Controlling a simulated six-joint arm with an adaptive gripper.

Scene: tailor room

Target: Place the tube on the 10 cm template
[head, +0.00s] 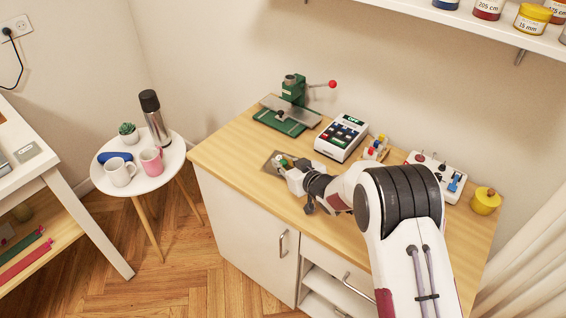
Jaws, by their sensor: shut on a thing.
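My gripper (285,165) is at the left part of the wooden worktop, low over a flat grey-brown plate (268,165). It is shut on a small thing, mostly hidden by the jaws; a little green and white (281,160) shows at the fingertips. I take this to be the tube, but its shape cannot be made out. The plate lies flat in front of the green press. No 10 cm marking is readable in this view, so I cannot tell whether this plate is the template. Whether the held thing touches the plate is unclear.
A green press (290,105) with a red-knobbed lever stands behind my gripper. A white keypad device (341,137), a small wooden rack (375,148), a white switch box (437,177) and a yellow pot (485,201) line the worktop's back. The worktop's front left (222,150) is clear.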

